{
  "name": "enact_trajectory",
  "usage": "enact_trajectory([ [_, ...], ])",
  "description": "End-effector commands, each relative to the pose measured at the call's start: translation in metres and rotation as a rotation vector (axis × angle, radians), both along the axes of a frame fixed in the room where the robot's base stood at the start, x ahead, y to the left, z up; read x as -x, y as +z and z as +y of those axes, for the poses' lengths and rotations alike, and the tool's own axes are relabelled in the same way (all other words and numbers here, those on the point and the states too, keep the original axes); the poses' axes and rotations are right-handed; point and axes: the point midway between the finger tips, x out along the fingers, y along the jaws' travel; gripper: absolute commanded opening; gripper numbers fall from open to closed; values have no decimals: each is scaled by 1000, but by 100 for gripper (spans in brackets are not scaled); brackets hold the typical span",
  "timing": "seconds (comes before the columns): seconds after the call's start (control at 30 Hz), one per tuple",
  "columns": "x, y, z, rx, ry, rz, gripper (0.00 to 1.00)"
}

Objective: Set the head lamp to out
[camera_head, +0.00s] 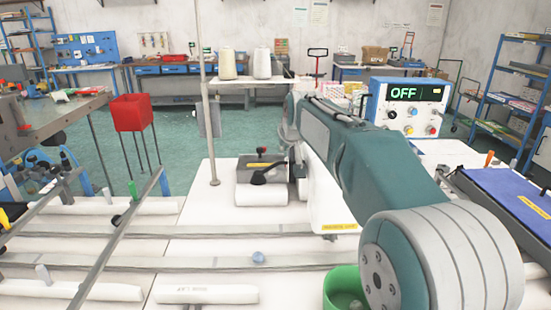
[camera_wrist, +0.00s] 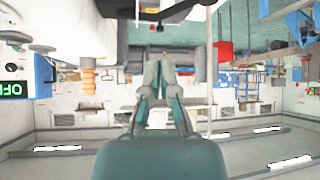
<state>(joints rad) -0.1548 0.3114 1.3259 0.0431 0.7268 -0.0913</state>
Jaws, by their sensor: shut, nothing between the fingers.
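I cannot pick out the head lamp for certain in either view. A white sewing machine head (camera_head: 335,205) with a yellow label is partly hidden behind my arm in the head view. A control box (camera_head: 376,106) stands behind my arm at the right; its display reads OFF, with coloured knobs below. The display's edge also shows at the far left of the wrist view (camera_wrist: 12,90). My gripper (camera_wrist: 167,70) is shut and empty in the wrist view, which is upside down. Its fingertips appear to touch nothing. My arm hides the gripper in the head view.
Two cream thread cones (camera_head: 262,64) stand on a rack behind the machine. A thin upright pole (camera_head: 206,90) rises left of it. A red bin (camera_head: 133,112), a green bowl (camera_head: 340,283) and a blue-topped bench (camera_head: 510,195) flank the white table (camera_head: 200,228). Grey rails cross the table.

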Motion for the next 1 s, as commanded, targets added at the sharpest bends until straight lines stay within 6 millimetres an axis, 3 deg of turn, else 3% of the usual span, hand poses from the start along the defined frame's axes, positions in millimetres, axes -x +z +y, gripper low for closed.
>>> enact_trajectory([
  [0.2,25,-10,-59,48,-130,-176,0],
  [0.4,65,-24,-86,48,-137,-342,0],
  [0.57,95,-37,-89,16,-95,-416,0],
  [0.77,110,-52,-75,-54,3,-489,0],
  [1.0,90,-64,-43,-170,161,-553,0],
])
